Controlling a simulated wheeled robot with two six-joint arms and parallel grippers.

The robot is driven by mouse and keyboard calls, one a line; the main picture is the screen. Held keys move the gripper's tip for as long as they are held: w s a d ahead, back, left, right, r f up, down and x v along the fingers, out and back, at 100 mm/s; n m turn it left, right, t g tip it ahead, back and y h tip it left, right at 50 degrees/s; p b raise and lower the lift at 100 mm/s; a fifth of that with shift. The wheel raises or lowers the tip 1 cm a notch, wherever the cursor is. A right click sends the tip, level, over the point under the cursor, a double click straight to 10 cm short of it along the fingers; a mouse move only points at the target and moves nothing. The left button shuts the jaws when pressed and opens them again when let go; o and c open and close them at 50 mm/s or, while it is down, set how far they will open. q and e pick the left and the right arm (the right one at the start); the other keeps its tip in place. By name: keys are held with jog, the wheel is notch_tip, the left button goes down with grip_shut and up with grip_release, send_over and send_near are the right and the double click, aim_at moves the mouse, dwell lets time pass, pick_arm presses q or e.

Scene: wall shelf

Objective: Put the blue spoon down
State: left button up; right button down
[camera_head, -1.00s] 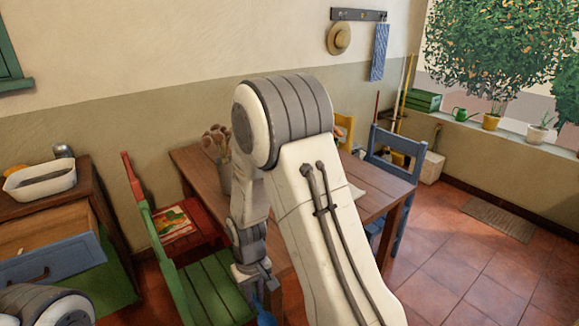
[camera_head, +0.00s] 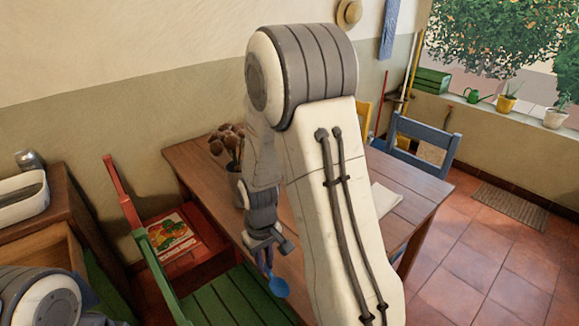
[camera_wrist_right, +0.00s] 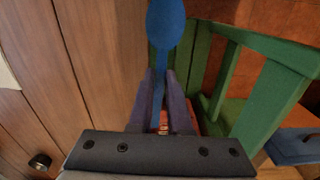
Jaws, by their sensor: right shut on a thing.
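The blue spoon (camera_head: 279,287) hangs from my right gripper (camera_head: 265,262) in the head view, bowl end low, in front of the wooden table's near edge. In the right wrist view the spoon (camera_wrist_right: 166,25) runs between the two fingers of my right gripper (camera_wrist_right: 163,85), which is shut on its handle. Its bowl points to the top of that view, over the line between the table and the green chair. The handle's far end is hidden by the gripper. Part of my left arm shows at the lower left of the head view, but its gripper is not in view.
The wooden table (camera_head: 187,157) bears a pot of brown flowers (camera_head: 228,145) and white paper (camera_head: 384,199). A green chair (camera_head: 228,298) stands close below the spoon. A red chair (camera_head: 165,228) holds a picture book. A blue chair (camera_head: 424,137) stands at the table's far right.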

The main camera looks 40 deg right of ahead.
jog(key=s+d+r+b, duration=0.2)
jog(key=s+d+b, duration=0.1)
jog(key=s+d, duration=0.6)
jog(key=shift+n, duration=0.4)
jog(key=w+f+p, duration=0.1)
jog(key=w+f, duration=0.1)
jog(key=w, duration=0.1)
jog(key=w+d+f+p, duration=0.1)
jog(key=w+f+p, duration=0.1)
jog(key=w, duration=0.1)
jog(key=w+d+f+p, duration=0.1)
jog(key=w+f, duration=0.2)
jog(key=shift+d+p, duration=0.2)
jog(key=shift+p, duration=0.1)
jog(key=shift+w+d+f, duration=0.1)
jog(key=shift+w+f, duration=0.25)
jog(key=shift+w, duration=0.1)
notch_tip(320, 180, down, 4)
jog(key=shift+r, duration=0.15)
